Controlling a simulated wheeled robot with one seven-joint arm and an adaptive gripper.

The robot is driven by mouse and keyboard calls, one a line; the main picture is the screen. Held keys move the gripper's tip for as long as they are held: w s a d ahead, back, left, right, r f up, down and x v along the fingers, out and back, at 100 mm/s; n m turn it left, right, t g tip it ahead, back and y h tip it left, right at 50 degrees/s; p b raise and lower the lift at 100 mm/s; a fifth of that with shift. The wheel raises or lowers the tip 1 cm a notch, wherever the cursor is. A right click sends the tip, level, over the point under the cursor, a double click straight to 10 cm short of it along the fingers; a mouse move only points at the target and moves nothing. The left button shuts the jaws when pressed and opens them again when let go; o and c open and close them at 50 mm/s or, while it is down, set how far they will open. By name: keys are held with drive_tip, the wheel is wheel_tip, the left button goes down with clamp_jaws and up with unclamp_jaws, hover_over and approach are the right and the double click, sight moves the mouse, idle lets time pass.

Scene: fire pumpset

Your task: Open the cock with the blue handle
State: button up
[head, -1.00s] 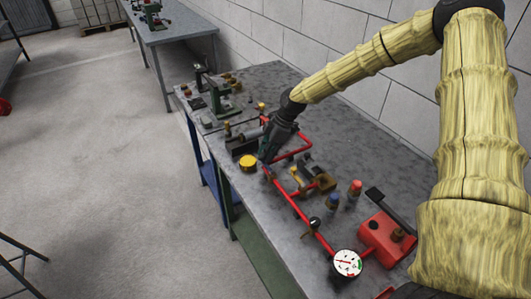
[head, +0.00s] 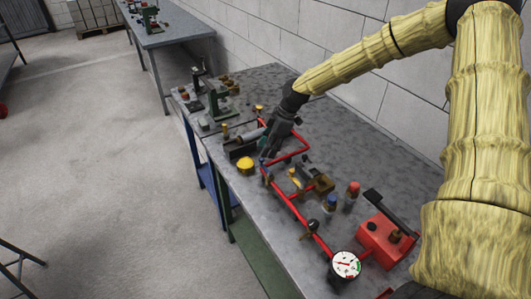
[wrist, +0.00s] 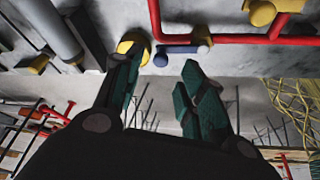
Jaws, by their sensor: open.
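The cock's blue handle (wrist: 175,49) shows in the wrist view beside the red pipe (wrist: 240,38), lying roughly sideways with a pale rounded end to its right. My gripper (wrist: 160,72) is open, with its two dark green fingers apart and nothing between them. The handle lies just beyond the fingertips, near the gap between them; I cannot tell whether they touch it. In the head view my gripper (head: 268,155) is low over the bench beside the red pipe (head: 284,200) and hides most of the blue handle.
A yellow cap (head: 246,166) stands left of my gripper. Nearer are a yellow handle (head: 294,178), blue-topped and red-topped fittings, a round gauge (head: 345,264) and a red pump box (head: 382,238). A green vise (head: 218,100) stands farther off.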

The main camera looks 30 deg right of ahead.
drive_tip(key=w+v, duration=0.1)
drive_tip(key=v, duration=0.6)
drive_tip(key=shift+s+r, duration=0.4)
drive_tip(key=shift+s, duration=0.15)
drive_tip(key=shift+d, duration=0.15)
